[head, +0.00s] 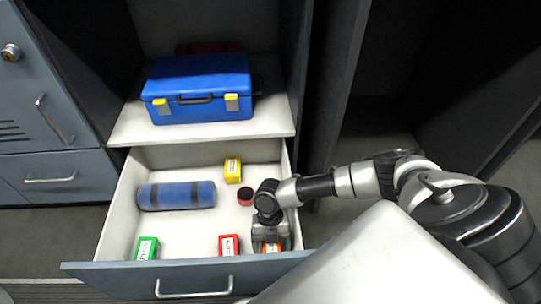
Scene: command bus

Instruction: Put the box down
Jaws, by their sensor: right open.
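My right gripper (270,236) points down into the front right corner of an open drawer (188,265). Its jaws are open. A small orange-red box (272,247) shows directly under and between the jaws, mostly hidden by them. Whether the jaws touch it, and whether it rests fully on the drawer floor, I cannot tell. A red box (229,245) with a white label stands just left of the gripper. A green box (147,248) is at the front left, and a yellow box (233,170) is near the back. My left gripper is out of view.
A blue roll (176,195) lies in the drawer's left half, and a small dark red round item (245,196) is near the middle. A blue case (198,90) with yellow latches sits on the shelf above. The drawer's front middle floor is clear.

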